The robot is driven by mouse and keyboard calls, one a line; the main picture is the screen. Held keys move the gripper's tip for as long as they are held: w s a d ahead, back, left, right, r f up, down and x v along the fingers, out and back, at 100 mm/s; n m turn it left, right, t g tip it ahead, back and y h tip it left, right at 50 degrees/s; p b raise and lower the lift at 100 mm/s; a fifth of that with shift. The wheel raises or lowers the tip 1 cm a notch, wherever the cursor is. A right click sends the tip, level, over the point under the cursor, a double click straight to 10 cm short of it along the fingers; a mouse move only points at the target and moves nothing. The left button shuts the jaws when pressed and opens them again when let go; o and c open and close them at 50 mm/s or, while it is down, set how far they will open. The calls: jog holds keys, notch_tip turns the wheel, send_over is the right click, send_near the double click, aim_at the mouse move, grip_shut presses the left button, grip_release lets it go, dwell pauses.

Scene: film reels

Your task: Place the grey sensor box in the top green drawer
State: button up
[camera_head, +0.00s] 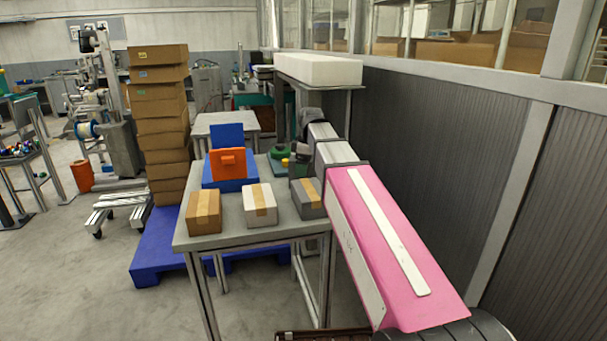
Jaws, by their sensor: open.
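A grey box with a tan tape strip (308,198), matching the grey sensor box, sits at the right front of the grey table (240,238), partly covered by my pink arm. My gripper (301,164) is small and dark at the far end of the arm, above the table and just behind the grey box, apart from it as far as I can tell. It is open and seems empty. A green object (281,152) lies behind and left of it; I cannot tell whether it is a drawer. No green drawer shows clearly.
A brown box (204,212) and a white box (259,205) stand left of the grey one. Behind them is a blue unit with an orange front (228,163). Stacked cartons (160,120) rise at left. A dark ribbed wall (440,150) closes off the right.

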jog(key=shift+f, duration=0.1)
jog(key=c, duration=1.2)
